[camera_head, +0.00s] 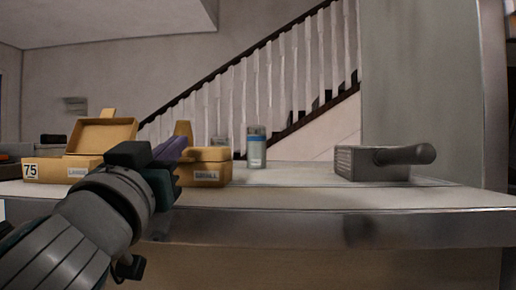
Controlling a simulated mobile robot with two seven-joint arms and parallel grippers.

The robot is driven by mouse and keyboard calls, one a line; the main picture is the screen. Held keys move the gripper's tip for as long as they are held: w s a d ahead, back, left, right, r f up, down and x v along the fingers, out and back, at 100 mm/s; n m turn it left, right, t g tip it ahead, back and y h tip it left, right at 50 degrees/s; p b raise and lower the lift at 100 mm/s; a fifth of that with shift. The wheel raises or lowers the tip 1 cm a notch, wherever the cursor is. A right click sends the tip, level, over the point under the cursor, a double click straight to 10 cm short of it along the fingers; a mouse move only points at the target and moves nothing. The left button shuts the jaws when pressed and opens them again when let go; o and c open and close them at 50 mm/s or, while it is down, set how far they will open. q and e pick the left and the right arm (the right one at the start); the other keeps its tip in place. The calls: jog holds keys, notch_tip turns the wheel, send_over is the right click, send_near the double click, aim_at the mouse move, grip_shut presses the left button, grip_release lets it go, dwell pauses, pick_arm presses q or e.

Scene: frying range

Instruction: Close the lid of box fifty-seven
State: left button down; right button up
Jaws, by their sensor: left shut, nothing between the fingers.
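A tan cardboard box (205,174) with a label that seems to read "SMALL" stands on the counter left of the middle. My left gripper (178,148) is shut and empty. It overlaps the left part of this box in the view; I cannot tell whether it touches it. A tan upright piece (183,128) shows just above the fingers. Any number on this box is hidden. Another tan box (50,172), marked 75 and "LARGE", stands farther left with its lid (103,135) raised. No number 57 is readable. My right gripper is not in view.
A blue and white canister (256,148) stands behind and right of the small box. A grey metal block with a round handle (371,163) lies at the right. The counter (285,176) is clear between them. A grey pillar rises at the back right.

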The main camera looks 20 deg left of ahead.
pick_arm(q)
jog(key=shift+s+d+r+p, duration=0.2)
jog(key=shift+s+r+p, duration=0.1)
jog(key=shift+s+r, duration=0.2)
jog(key=shift+s+d+r+p, duration=0.2)
jog(key=shift+s+r+p, duration=0.15)
jog(key=shift+s, duration=0.2)
jog(key=b+v, duration=0.1)
jog(key=v, duration=0.6)
jog(key=shift+s+r+b, duration=0.25)
jog(key=shift+s+b, duration=0.05)
jog(key=shift+s, duration=0.1)
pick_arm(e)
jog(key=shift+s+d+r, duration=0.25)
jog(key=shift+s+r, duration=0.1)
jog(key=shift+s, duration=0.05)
